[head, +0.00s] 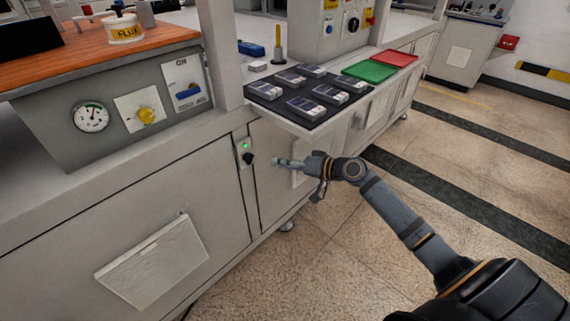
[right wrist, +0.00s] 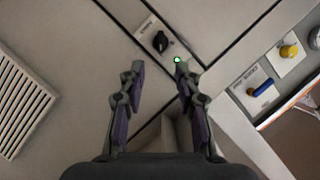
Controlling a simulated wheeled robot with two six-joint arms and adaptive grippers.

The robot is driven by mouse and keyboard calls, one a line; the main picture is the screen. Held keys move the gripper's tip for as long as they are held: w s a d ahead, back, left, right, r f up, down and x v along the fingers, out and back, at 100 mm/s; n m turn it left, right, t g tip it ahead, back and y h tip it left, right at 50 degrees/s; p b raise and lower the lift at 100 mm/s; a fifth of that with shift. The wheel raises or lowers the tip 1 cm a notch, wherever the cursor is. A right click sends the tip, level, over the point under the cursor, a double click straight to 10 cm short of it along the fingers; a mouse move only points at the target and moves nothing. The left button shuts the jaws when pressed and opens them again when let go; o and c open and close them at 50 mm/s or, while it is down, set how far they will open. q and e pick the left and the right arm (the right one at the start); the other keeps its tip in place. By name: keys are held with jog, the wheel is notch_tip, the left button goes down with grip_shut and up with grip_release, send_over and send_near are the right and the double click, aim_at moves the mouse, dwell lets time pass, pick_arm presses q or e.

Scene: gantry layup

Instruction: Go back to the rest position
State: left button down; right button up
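My right gripper (head: 280,162) reaches in from the lower right in the head view, in front of the bench's front panel. It also shows in the right wrist view (right wrist: 160,70), where its two fingers stand apart with nothing between them. A small switch plate with a black knob (head: 249,158) and a lit green lamp (head: 245,146) is on the panel just left of the fingertips. In the right wrist view the knob (right wrist: 160,42) lies beyond the fingertips, and a gap seems to separate them. My left gripper is in neither view.
Above the gripper, a dark mat (head: 263,102) with several small packs juts from the bench. A green tray (head: 369,71) and a red tray (head: 400,58) lie beyond it. A vent panel (head: 152,262) is on the left cabinet front. Open floor (head: 330,270) lies at lower centre.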

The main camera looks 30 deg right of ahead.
jog(key=shift+s+d+r, duration=0.1)
jog(key=shift+s+d, duration=0.1)
jog(key=shift+s, duration=0.1)
